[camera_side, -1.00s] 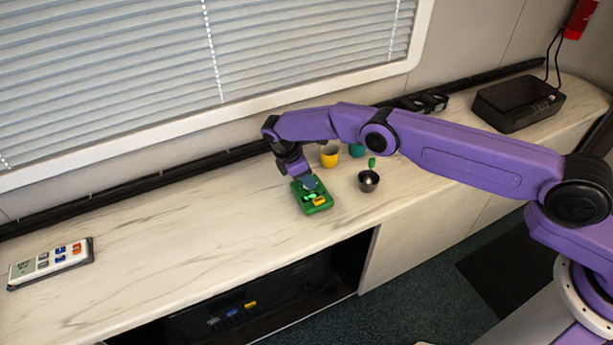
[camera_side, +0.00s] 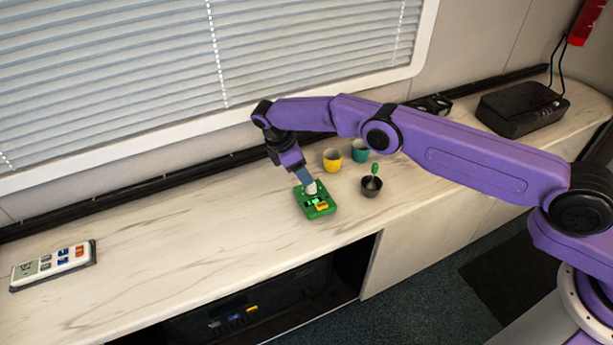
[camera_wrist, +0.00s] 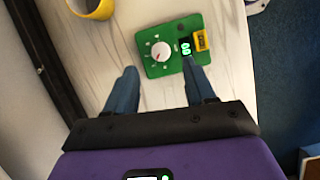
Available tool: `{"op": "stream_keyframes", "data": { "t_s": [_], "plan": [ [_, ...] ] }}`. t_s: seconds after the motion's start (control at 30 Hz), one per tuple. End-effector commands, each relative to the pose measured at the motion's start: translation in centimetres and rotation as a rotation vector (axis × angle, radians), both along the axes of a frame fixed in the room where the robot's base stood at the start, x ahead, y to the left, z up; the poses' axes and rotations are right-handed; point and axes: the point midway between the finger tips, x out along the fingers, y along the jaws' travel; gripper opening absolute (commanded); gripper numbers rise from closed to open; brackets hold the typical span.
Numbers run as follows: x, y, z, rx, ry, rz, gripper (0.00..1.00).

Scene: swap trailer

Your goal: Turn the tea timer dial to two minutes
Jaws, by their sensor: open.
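The green tea timer (camera_side: 325,209) lies on the marble-look counter. Its round white dial (camera_wrist: 160,51) has a small red mark, with tick marks around it on the timer's face. Beside the dial is a display (camera_wrist: 185,47) with lit green digits, too small to read surely, and a yellow part (camera_wrist: 201,41) at the edge. My gripper (camera_wrist: 160,80) is open and empty, its blue-grey fingers wide apart. In the wrist view the dial shows beyond the gap between the fingertips. In the side view my gripper (camera_side: 307,178) points down just above the dial, which its fingers partly cover.
A yellow cup (camera_side: 332,161), a teal cup (camera_side: 360,151) and a dark bowl (camera_side: 371,188) with a green-handled tool stand near the timer. A white remote-like device (camera_side: 52,266) lies far left. A black box (camera_side: 520,108) stands right. Counter left of the timer is clear.

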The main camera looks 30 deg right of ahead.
Motion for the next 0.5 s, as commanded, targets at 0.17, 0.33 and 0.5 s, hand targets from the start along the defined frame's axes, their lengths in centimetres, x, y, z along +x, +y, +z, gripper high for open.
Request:
{"op": "stream_keyframes", "data": {
  "t_s": [0.17, 0.33, 0.5],
  "plan": [
    [0.05, 0.56, 1.28, 0.001, -0.001, -0.001, 0.54],
    [0.04, 0.60, 1.46, 0.000, 0.001, 0.000, 0.54],
    [0.06, 0.59, 1.48, 0.001, 0.000, -0.001, 0.57]
  ]
}}
